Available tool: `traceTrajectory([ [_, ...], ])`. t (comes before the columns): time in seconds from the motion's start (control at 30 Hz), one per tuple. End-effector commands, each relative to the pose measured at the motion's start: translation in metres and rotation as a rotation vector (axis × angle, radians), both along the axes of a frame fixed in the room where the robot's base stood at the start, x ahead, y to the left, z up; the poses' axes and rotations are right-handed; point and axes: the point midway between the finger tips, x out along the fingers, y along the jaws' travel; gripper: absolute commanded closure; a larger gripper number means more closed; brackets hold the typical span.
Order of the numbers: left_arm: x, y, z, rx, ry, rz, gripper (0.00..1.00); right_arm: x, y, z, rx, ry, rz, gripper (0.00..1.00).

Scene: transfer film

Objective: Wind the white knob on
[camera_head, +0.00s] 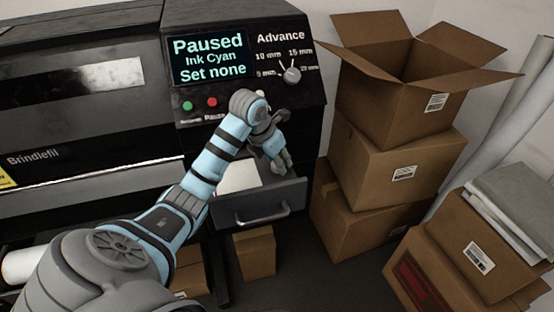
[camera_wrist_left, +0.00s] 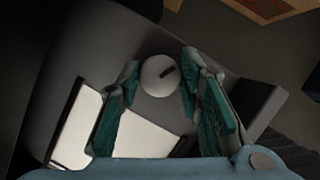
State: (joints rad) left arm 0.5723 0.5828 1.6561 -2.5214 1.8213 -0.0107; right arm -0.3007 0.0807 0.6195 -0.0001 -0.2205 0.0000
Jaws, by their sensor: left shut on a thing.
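The white knob (camera_wrist_left: 158,76) shows in the left wrist view as a round, pale piece with a short dark mark. It sits between the fingertips of my left gripper (camera_wrist_left: 159,70), which is shut on it. In the head view my left gripper (camera_head: 281,161) points down over the right part of an open drawer (camera_head: 230,212) of the printer. The knob cannot be made out there. What lies under the knob is hidden. My right gripper is in neither view.
The printer's panel has a screen (camera_head: 208,58) reading "Paused, Ink Cyan, Set none" and a grey Advance dial (camera_head: 292,75). White sheet material (camera_head: 238,177) lies in the drawer. Stacked cartons (camera_head: 395,160) stand close at right, topped by an open box (camera_head: 400,95). Some floor is bare.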

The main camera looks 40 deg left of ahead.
Motion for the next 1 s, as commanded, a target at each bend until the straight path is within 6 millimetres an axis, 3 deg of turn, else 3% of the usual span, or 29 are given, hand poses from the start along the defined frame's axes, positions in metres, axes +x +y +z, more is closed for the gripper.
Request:
traceTrajectory([
  [0.37, 0.0, 0.0, -0.001, -0.001, 0.0, -0.082, 0.95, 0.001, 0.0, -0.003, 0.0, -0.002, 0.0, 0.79],
  [1.0, 0.001, 0.001, -0.001, -0.003, -0.001, -0.471, 0.95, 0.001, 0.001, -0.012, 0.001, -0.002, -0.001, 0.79],
])
